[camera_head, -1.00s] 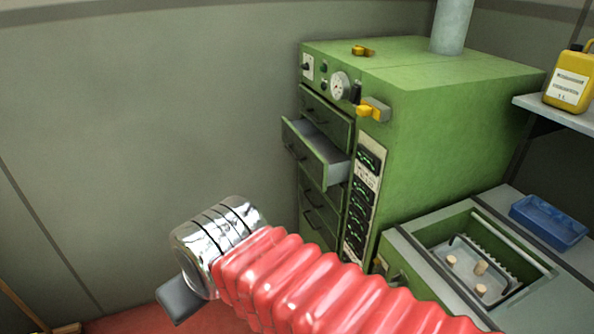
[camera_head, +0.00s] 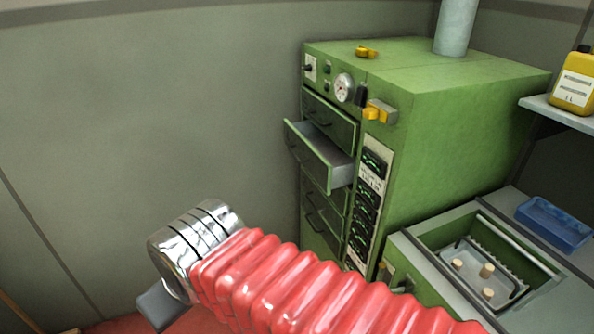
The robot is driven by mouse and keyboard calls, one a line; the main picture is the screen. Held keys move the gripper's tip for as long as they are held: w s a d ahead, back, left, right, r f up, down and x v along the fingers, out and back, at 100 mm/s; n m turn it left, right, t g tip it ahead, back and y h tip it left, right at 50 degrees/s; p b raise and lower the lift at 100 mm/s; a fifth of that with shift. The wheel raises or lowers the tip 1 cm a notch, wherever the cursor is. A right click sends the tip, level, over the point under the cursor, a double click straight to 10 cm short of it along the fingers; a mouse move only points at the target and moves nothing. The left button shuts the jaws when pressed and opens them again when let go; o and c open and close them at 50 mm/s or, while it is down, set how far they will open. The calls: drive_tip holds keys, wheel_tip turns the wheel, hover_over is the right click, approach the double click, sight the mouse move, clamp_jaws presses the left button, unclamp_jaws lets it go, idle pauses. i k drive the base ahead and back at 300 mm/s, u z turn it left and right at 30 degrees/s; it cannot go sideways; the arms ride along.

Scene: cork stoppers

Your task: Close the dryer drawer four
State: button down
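The green dryer (camera_head: 455,125) stands right of centre against the grey wall. One of its drawers (camera_head: 321,158), second from the top of the stack, is pulled out to the left and looks empty. The drawers above (camera_head: 329,119) and below it are shut. I cannot read which number the open drawer carries. My arm, in a red bellows sleeve, reaches in from the lower right. My gripper (camera_head: 160,306) shows only as a grey part below the chrome wrist, left of and nearer than the open drawer. It is well apart from the drawer, and its fingers are not clearly visible.
A green bench unit (camera_head: 421,270) with an open well holding several corks (camera_head: 487,270) stands at the lower right. A blue tray (camera_head: 554,223) lies beside it. A yellow bottle (camera_head: 574,82) stands on a shelf. Free room lies left of the dryer.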

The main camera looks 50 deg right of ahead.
sight(332, 168)
drive_tip(key=i, duration=0.85)
drive_tip(key=z, duration=0.05)
